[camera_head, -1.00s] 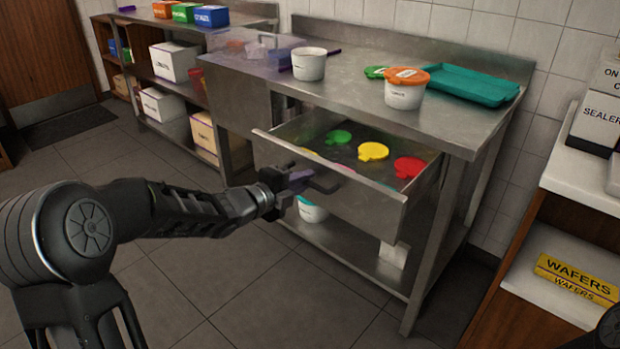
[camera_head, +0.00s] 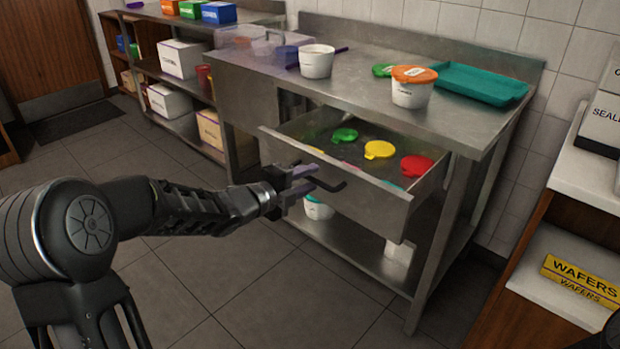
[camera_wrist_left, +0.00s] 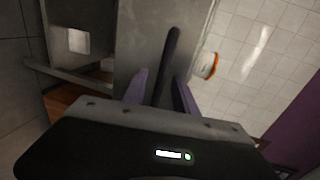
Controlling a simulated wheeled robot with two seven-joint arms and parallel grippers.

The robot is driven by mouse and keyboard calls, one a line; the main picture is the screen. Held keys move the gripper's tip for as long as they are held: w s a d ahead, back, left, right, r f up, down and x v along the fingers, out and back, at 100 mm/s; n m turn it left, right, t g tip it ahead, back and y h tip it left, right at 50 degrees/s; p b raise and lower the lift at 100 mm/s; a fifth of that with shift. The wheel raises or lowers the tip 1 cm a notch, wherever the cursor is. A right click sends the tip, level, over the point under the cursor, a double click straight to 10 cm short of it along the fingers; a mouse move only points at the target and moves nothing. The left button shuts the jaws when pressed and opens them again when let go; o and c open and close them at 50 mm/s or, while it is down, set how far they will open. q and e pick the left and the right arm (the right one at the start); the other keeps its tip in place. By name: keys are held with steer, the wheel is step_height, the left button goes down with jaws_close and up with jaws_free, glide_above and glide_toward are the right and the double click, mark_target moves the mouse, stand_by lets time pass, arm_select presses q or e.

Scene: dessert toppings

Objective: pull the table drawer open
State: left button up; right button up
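The table drawer (camera_head: 375,205) stands pulled out from under the steel table (camera_head: 400,120), and its inside shows. Green, yellow and red lids lie in it. A dark bar handle (camera_head: 330,187) is on the drawer's front. My left gripper (camera_head: 303,180) is at this handle with its purple fingers spread apart. In the left wrist view the handle (camera_wrist_left: 171,55) runs between the two fingers (camera_wrist_left: 160,92), with gaps beside it. My right gripper is out of view.
A counter with a yellow wafers box (camera_head: 580,280) is at the right. The floor before the drawer is clear.

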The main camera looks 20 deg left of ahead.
arm_select(q)
steer(key=v, duration=0.7)
steer(key=shift+p, duration=0.35)
